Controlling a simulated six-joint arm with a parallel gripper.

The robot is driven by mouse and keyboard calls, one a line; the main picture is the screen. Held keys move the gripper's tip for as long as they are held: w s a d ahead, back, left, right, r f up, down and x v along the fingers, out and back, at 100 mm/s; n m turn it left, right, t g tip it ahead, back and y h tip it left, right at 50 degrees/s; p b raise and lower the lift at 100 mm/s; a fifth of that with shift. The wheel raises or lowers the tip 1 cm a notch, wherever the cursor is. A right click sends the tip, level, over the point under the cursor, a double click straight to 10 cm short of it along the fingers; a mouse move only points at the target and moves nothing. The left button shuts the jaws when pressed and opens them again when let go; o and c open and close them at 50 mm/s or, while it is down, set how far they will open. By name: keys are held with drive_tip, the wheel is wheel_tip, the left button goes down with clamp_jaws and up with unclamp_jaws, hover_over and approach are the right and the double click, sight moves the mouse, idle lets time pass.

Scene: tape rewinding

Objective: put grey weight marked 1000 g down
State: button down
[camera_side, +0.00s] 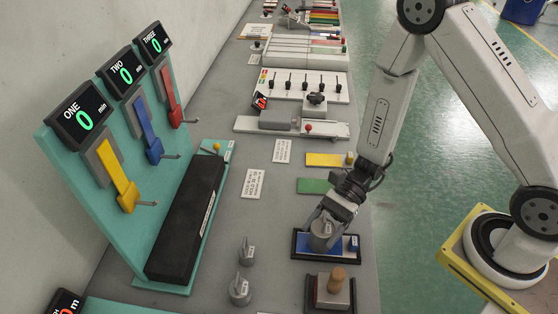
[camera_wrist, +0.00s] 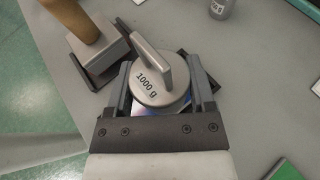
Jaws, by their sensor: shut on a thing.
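The grey weight marked 1000 g (camera_wrist: 158,84) is a round disc with an upright bar handle, seen from above in the wrist view. My gripper (camera_wrist: 160,88) has one finger on each side of it and is shut on it. In the side view the weight (camera_side: 321,234) is at my gripper (camera_side: 324,222), over a black-framed tray with a blue surface (camera_side: 305,243). I cannot tell whether the weight touches the tray. The fingers hide part of the weight's sides.
A block with a wooden knob (camera_side: 336,282) stands in a dark holder just in front of the tray. Two other grey weights (camera_side: 240,290) (camera_side: 246,252) stand to the left. Green (camera_side: 313,186) and yellow (camera_side: 325,159) plates lie behind. The bench's right edge is close.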

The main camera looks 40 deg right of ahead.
unclamp_jaws()
drive_tip(key=shift+f, duration=0.15)
drive_tip(key=shift+d+r, duration=0.2)
drive_tip(key=shift+r, duration=0.05)
drive_tip(key=v, duration=1.1)
drive_tip(key=shift+d, duration=0.3)
drive_tip(key=shift+w+r, duration=0.1)
